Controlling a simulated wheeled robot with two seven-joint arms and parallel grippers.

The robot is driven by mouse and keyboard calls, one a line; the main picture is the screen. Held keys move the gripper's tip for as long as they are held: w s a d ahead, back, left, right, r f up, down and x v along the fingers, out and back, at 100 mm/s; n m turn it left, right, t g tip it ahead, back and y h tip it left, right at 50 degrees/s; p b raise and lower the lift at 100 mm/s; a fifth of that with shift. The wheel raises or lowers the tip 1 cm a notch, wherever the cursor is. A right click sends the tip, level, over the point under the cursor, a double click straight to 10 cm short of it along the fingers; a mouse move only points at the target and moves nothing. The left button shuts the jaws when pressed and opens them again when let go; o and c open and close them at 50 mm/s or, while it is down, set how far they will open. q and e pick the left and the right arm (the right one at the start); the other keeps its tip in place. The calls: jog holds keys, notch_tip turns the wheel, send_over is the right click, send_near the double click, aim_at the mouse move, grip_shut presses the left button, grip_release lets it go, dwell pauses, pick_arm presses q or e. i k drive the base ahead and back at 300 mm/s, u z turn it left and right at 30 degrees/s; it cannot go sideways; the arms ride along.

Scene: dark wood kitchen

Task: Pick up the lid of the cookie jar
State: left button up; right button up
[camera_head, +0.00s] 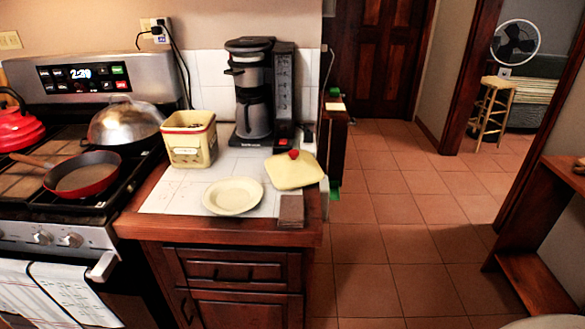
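The cookie jar (190,146) is a cream, square canister with a printed front. It stands upright on the white-tiled counter, and its top is open. Its lid (295,173) is a pale yellow square with a red knob (294,154) on top. The lid lies knob up near the counter's right edge, to the right of the jar and apart from it. Neither of my grippers is in view.
A cream plate (233,196) sits left of the lid, with a brown block (291,211) in front. A coffee maker (256,92) stands behind. The stove with a red pan (84,174) is at left. Tiled floor (400,240) is open at right.

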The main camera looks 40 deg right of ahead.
aim_at(294, 169)
jog(key=z, duration=0.55)
jog(key=k, duration=1.25)
jog(key=u, duration=0.25)
jog(key=i, duration=1.6)
jog(key=z, duration=0.45)
